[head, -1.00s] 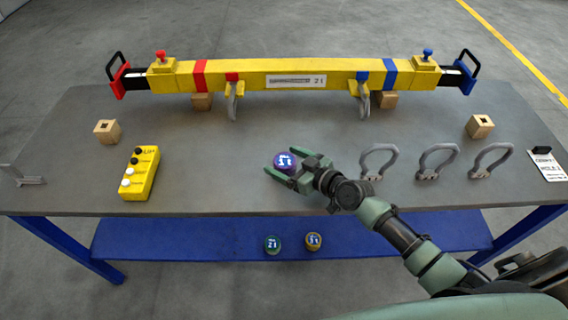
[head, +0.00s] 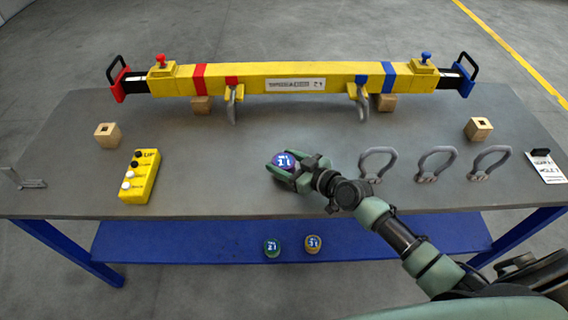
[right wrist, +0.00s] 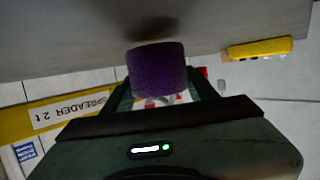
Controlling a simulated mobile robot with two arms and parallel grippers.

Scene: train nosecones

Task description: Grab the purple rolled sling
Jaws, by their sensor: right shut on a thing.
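The purple rolled sling (head: 284,160) is a short roll with a bluish label with white marks on its top in the head view. It stands over the middle of the grey table; I cannot tell whether it touches the top. My right gripper (head: 281,165) is shut on it, with one green finger on each side. In the right wrist view the purple roll (right wrist: 157,70) sits between the fingers. My left gripper is not in view.
A yellow spreader beam (head: 240,80) rests on wooden blocks along the table's (head: 215,170) back. Grey shackles (head: 435,163) stand to the right, and a yellow button box (head: 140,176) to the left.

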